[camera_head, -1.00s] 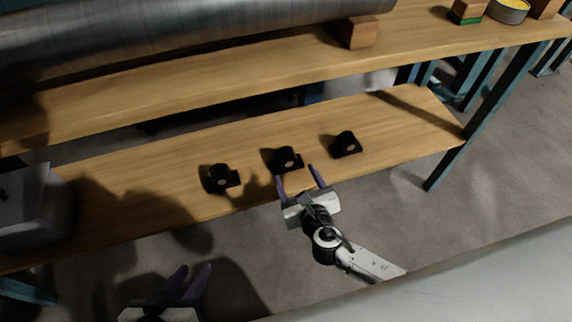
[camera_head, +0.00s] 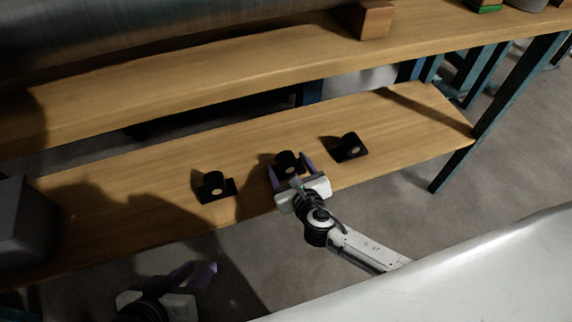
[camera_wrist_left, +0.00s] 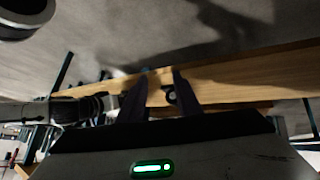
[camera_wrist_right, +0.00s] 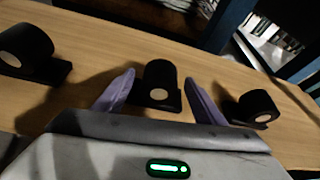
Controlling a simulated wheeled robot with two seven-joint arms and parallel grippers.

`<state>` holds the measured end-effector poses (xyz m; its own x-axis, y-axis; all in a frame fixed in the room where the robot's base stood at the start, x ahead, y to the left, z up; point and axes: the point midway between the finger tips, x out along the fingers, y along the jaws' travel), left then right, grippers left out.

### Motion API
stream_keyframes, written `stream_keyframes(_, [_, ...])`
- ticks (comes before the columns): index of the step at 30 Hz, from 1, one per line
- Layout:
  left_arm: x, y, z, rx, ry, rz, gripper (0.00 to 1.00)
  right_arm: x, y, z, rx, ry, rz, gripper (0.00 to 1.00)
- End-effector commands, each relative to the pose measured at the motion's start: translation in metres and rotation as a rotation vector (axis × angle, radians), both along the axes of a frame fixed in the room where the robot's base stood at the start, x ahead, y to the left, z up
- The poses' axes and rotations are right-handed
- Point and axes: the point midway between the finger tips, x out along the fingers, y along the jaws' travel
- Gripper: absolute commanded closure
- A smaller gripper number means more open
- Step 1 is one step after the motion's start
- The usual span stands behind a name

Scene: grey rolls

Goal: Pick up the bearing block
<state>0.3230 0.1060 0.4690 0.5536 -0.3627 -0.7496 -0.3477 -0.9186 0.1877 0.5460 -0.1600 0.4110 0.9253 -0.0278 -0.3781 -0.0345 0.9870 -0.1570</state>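Three black bearing blocks stand in a row on the lower wooden shelf. The middle bearing block (camera_head: 288,162) is between the spread fingers of my right gripper (camera_head: 289,170). The right wrist view shows this middle block (camera_wrist_right: 158,84) between the purple fingertips of my right gripper (camera_wrist_right: 158,92), with gaps on both sides. The left block (camera_head: 213,185) and the right block (camera_head: 349,146) stand apart from the gripper. My left gripper (camera_head: 196,274) is open and empty, low in front of the shelf. In the left wrist view, a block (camera_wrist_left: 170,94) appears far off beyond its fingers.
The upper shelf (camera_head: 160,98) runs above and behind the blocks, carrying a large metal roll (camera_head: 150,25) and a wooden block (camera_head: 371,20). A grey box (camera_head: 20,225) is at the left. A dark table leg (camera_head: 500,105) stands at the right. The lower shelf's right part is clear.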

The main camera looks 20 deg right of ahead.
Motion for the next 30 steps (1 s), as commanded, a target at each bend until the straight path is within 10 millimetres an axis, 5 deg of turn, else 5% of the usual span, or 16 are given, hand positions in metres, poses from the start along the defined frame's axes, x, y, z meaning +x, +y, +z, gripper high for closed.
stream_keyframes(11, [0.0, 0.0, 0.0, 0.001, 0.0, 0.001, 0.69, 0.001, 0.001, 0.002, 0.001, -0.004, 0.0, 0.97])
stream_keyframes(23, [0.003, 0.002, 0.009, -0.005, -0.02, 0.015, 0.69, 0.001, 0.0, 0.013, 0.001, -0.005, 0.0, 0.97])
stream_keyframes(30, [-0.006, 0.016, 0.023, -0.016, -0.065, 0.096, 0.69, 0.001, 0.001, 0.054, 0.002, -0.007, 0.002, 0.98])
